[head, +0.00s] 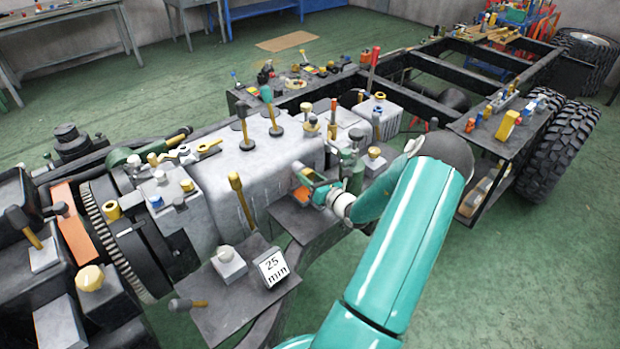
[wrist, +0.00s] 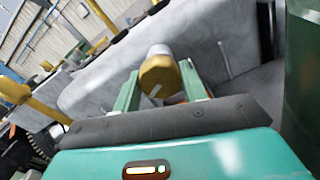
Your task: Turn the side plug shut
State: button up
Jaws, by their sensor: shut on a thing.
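A pale grey rounded end rises behind the knob. In the head view my gripper (head: 308,180) is at the near side of the large grey engine casing (head: 235,180). The plug is mostly hidden there by the gripper.
Several yellow-handled levers (head: 240,195) and fittings stand on and around the casing. The black chassis frame (head: 430,65) runs to the back right. Green floor is clear at right.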

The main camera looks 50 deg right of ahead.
jog(key=m, duration=0.5)
dwell(0.5)
jog(key=o, duration=1)
jog(key=shift+s, duration=0.2)
jog(key=v, duration=1.3)
jog(key=shift+s+a, duration=0.1)
jog(key=shift+s, duration=0.15)
